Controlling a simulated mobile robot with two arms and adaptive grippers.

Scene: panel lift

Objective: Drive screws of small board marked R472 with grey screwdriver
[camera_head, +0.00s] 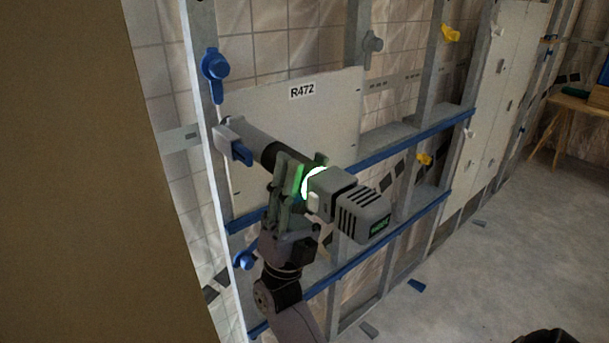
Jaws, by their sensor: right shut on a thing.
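The small board (325,119) marked R472 stands upright against the metal studs; its label is near the top edge. My right gripper (298,177) is shut around the grey screwdriver (347,199), a power tool with a black middle and a lit green ring. The tool lies across the board's lower left part, its nose pointing left at the board's left edge, by a blue and grey clip. I cannot tell whether its tip touches a screw; the screws there are hidden. My left gripper is not in view.
Blue rails (415,136) run across the metal studs. A blue clamp (214,69) is on the left stud, a grey one (372,43) and yellow ones (450,34) further right. A brown surface (80,180) fills the left side. The floor (500,270) at right is mostly clear.

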